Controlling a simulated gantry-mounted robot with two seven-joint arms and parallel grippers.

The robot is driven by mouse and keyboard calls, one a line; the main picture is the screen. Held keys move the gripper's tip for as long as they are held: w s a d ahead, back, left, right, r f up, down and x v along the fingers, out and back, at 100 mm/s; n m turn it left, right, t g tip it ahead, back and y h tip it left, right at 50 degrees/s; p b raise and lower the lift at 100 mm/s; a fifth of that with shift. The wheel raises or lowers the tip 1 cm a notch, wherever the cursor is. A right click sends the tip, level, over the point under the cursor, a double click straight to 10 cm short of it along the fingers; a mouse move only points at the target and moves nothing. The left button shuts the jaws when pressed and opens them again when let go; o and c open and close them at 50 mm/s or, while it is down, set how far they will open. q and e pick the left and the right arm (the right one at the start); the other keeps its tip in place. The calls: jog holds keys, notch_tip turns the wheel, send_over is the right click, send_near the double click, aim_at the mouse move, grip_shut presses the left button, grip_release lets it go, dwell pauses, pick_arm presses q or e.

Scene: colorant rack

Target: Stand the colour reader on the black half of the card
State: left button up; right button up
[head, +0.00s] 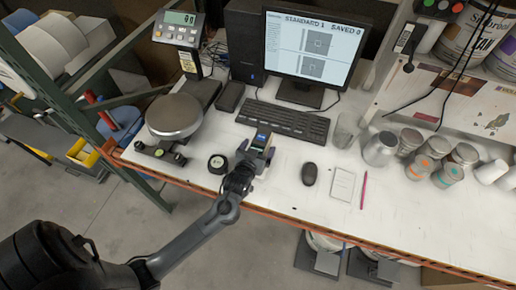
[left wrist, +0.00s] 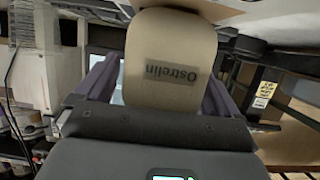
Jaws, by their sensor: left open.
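The colour reader (head: 262,138) is at the front middle of the white bench and shows a small blue-green screen in the head view. My left gripper (head: 257,152) is at it, open, with its fingers on either side. In the left wrist view, a beige body (left wrist: 170,50) with an upside-down "Ostrelin" label lies between the fingers of my gripper (left wrist: 160,90). I cannot tell whether the fingers touch it. A card with a black half cannot be made out; the gripper may hide it. My right gripper is not in view.
A round black-and-white item (head: 217,163) lies left of the gripper, near a scale (head: 175,117). A keyboard (head: 284,121) is behind. A mouse (head: 309,174), a notepad (head: 342,184) and a pink pen (head: 363,190) lie to the right. Several cans (head: 411,142) stand farther right.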

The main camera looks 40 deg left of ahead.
pick_arm(q)
jog(key=shift+r, duration=0.15)
jog(key=shift+s+d, duration=0.1)
jog(key=shift+s, duration=0.1)
jog(key=s+d+m+g+h, duration=0.2)
jog(key=s+d+m+g, duration=0.1)
jog(key=s, duration=0.9)
jog(key=s+d+m+g+h, duration=0.3)
jog(key=s+d+g, duration=0.3)
jog(key=s, duration=0.7)
jog(key=shift+d+r, duration=0.4)
jog(key=shift+d, duration=0.75)
